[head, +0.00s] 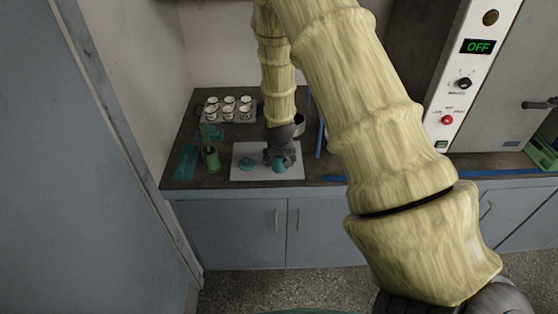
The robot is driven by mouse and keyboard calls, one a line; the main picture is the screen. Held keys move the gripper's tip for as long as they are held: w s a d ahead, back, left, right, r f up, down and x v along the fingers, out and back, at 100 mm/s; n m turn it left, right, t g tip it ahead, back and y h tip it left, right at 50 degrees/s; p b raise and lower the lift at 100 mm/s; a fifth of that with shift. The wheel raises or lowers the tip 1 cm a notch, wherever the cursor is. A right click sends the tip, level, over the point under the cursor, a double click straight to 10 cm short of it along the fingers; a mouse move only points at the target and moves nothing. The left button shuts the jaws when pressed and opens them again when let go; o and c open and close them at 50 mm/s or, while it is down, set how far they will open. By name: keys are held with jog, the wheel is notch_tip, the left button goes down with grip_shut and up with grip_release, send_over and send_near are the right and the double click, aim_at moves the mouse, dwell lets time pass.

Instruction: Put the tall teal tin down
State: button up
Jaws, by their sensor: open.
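A teal tin (279,168) stands on the white board (262,174) on the dark counter, directly under my gripper (279,160). My gripper points down and its jaws are open around or just above the tin. The dark gripper body hides the tin's upper part, so I cannot tell whether the fingers touch it. A second, low teal piece (246,164) lies on the same board to the left, apart from my gripper.
A green cup (211,160) with thin items stands left of the board, beside a flat teal piece (185,161). A tray of white cups (230,122) is behind. A metal pot (299,125) is behind right. A control cabinet (475,85) is at right.

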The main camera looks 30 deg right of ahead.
jog(key=b+v, duration=0.3)
jog(key=v, duration=0.8)
jog(key=s+a+f+n+g, duration=0.1)
jog(key=s+a+f, duration=0.2)
jog(key=s+f, duration=0.3)
jog(key=s+a+f+n+y, duration=0.1)
jog(key=s+a+f, duration=0.25)
jog(key=f, duration=0.35)
jog(key=s+a+f+n+g, duration=0.1)
jog(key=s+a+f, duration=0.1)
jog(key=s+f, duration=0.4)
jog(key=s+a+f+n, duration=0.1)
jog(key=s+a+f, duration=0.2)
jog(key=s, duration=0.4)
jog(key=s+a+f+n+g+y, duration=0.1)
jog(key=s+a+f, duration=0.2)
jog(key=s, duration=0.4)
jog(key=s+a+f+n+g, duration=0.1)
jog(key=s+a+f, duration=0.3)
jog(key=s, duration=0.3)
jog(key=shift+f, duration=0.6)
